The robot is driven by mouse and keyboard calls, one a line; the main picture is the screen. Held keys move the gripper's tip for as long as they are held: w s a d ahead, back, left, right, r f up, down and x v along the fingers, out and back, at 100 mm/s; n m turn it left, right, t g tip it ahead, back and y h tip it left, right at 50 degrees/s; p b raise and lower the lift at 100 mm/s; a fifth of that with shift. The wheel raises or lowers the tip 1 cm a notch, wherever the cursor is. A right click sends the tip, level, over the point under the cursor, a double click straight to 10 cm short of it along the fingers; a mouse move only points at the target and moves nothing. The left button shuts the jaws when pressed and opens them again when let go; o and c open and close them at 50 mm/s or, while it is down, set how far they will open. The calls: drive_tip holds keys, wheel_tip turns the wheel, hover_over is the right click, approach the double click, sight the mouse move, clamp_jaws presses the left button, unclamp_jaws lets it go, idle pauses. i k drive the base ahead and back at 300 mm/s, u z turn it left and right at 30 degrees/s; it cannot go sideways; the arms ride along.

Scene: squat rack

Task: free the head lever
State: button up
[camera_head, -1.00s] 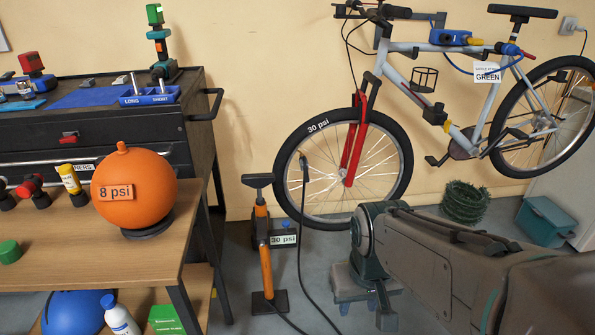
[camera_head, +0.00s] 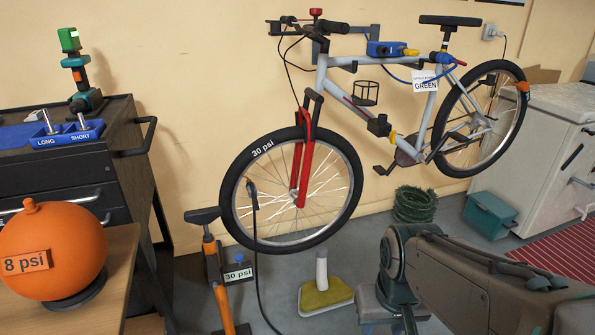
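The black pump head (camera_head: 252,190) sits at the left inner rim of the bike's front wheel (camera_head: 236,212), whose tyre is marked 30 psi. Its lever is too small to make out. A black hose (camera_head: 257,270) hangs from the head toward the floor. The orange and black floor pump (camera_head: 214,268) stands left of the hose, beside a 30 psi label. My gripper (camera_head: 388,322) is low at the bottom edge, right of the wheel and well apart from the pump head. It is partly cut off, and its opening is unclear.
A bench with an orange ball (camera_head: 52,250) marked 8 psi and a black tool cabinet (camera_head: 125,190) stand left. A white post on a yellow-green base (camera_head: 327,294) stands below the wheel. A green coil (camera_head: 415,206), teal box (camera_head: 491,214) and white cabinet (camera_head: 560,130) are right.

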sight(254, 196)
drive_tip(key=z, duration=0.25)
drive_tip(key=i, duration=1.25)
drive_tip(key=u, duration=0.4)
